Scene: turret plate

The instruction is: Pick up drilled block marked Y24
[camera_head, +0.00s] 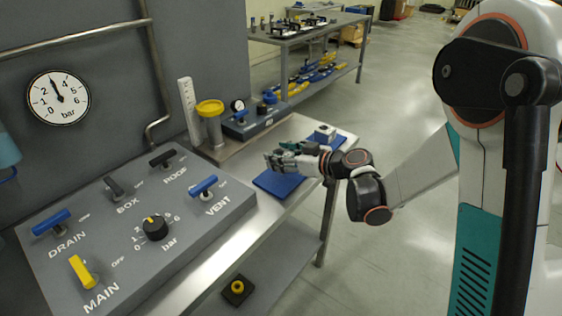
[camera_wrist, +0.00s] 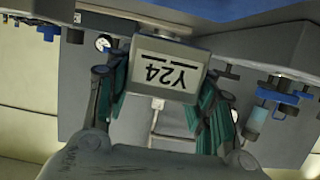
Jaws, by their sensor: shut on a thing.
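The drilled block (camera_wrist: 166,70) is a pale grey block with the label Y24, upside down in the wrist view. My gripper (camera_wrist: 163,90) is shut on it, with green-padded fingers on its left and right sides. In the head view my gripper (camera_head: 288,159) is over the bench, near a blue mat (camera_head: 277,185). The held block cannot be clearly made out there. Whether it is clear of the mat is hard to tell.
Another pale block (camera_head: 324,132) sits on a blue surface behind my wrist. A control panel (camera_head: 140,225) with valve handles stands at left. Open floor lies at right.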

